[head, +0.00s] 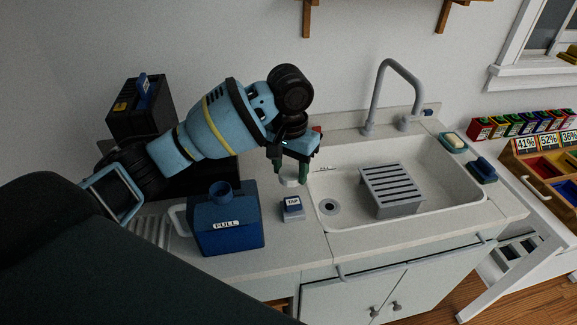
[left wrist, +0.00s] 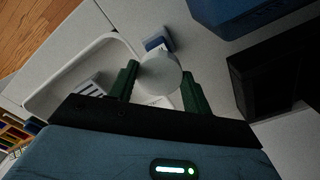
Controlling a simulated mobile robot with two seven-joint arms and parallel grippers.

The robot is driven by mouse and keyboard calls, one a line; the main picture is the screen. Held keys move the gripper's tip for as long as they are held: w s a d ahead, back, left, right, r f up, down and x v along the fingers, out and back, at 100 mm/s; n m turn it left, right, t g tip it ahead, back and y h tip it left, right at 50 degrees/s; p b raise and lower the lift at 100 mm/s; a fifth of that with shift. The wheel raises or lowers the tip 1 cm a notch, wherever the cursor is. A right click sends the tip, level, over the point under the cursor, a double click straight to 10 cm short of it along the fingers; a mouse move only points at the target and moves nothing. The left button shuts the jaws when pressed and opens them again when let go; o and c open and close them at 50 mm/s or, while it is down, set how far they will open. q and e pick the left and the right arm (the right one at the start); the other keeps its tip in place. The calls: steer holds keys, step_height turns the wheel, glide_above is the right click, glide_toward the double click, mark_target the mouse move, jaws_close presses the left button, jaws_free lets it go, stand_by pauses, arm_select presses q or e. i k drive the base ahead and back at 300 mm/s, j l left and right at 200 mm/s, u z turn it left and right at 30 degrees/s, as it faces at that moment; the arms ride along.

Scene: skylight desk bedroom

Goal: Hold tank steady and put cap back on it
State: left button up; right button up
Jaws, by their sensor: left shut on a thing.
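The blue tank (head: 226,232) stands upright on the counter left of the sink, with a white label, a pale handle and a raised neck. No cap sits on its neck. My left gripper (head: 291,173) is shut on a white round cap (head: 289,182), held above the counter to the right of the tank. In the left wrist view the cap (left wrist: 160,75) is between the green fingers, and part of the tank (left wrist: 245,12) shows at the top right. My right gripper is not in view.
A small blue-and-white block labelled TAP (head: 292,209) stands below the cap. The white sink (head: 440,205) with a grey rack (head: 391,190) and faucet (head: 385,95) lies to the right. A dark box (head: 139,108) stands behind the tank.

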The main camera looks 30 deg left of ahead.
mark_target(222, 218)
steer(key=k+l, duration=0.1)
steer(key=l, duration=0.6)
steer(key=k+l, duration=0.1)
steer(key=l, duration=0.55)
steer(key=u, duration=1.85)
